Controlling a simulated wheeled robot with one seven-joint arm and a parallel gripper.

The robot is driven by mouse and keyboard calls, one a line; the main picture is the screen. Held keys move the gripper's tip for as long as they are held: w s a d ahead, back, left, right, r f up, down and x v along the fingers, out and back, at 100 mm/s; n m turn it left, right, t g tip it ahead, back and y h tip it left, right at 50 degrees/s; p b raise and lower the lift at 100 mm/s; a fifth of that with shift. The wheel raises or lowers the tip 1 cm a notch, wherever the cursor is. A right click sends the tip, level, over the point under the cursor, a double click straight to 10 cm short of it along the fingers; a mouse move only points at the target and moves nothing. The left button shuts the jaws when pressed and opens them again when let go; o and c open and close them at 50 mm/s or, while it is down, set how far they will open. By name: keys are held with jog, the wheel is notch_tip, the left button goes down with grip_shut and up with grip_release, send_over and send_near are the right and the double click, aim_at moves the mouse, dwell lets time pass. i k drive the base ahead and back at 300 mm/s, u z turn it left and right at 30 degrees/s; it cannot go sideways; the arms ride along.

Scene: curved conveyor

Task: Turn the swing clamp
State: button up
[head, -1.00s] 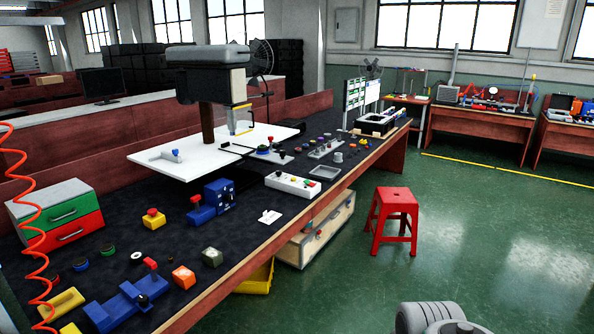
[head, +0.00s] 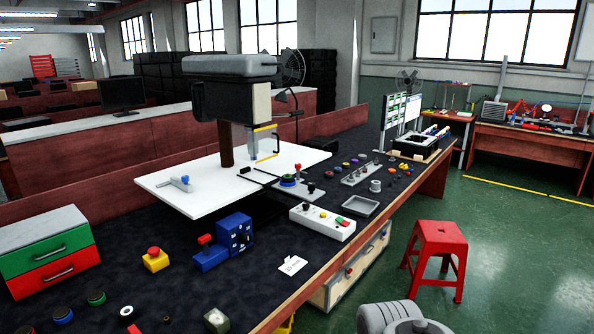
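I cannot tell for sure which part is the swing clamp. A small grey piece with a bar and a blue part (head: 180,184) lies on the left of the white plate (head: 205,200) under the drill-press-like machine (head: 228,95). A round blue-green base with a red knob (head: 290,180) stands at the plate's right front edge, with a thin dark bar beside it. Both are small in the head view and their details are unclear. Grey rounded parts of my arm show at the bottom right. My gripper's fingers are not in view.
The dark bench (head: 110,235) holds a drawer box (head: 48,250), a yellow block with a red button (head: 156,259), a blue device (head: 228,242), a white button box (head: 322,221) and a grey tray (head: 360,206). A red stool (head: 437,255) stands on open green floor at right.

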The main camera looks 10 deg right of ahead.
aim_at(298, 166)
jog(key=z, duration=0.4)
jog(key=i, duration=1.4)
jog(key=u, duration=0.3)
jog(key=i, duration=0.95)
jog(key=u, duration=0.5)
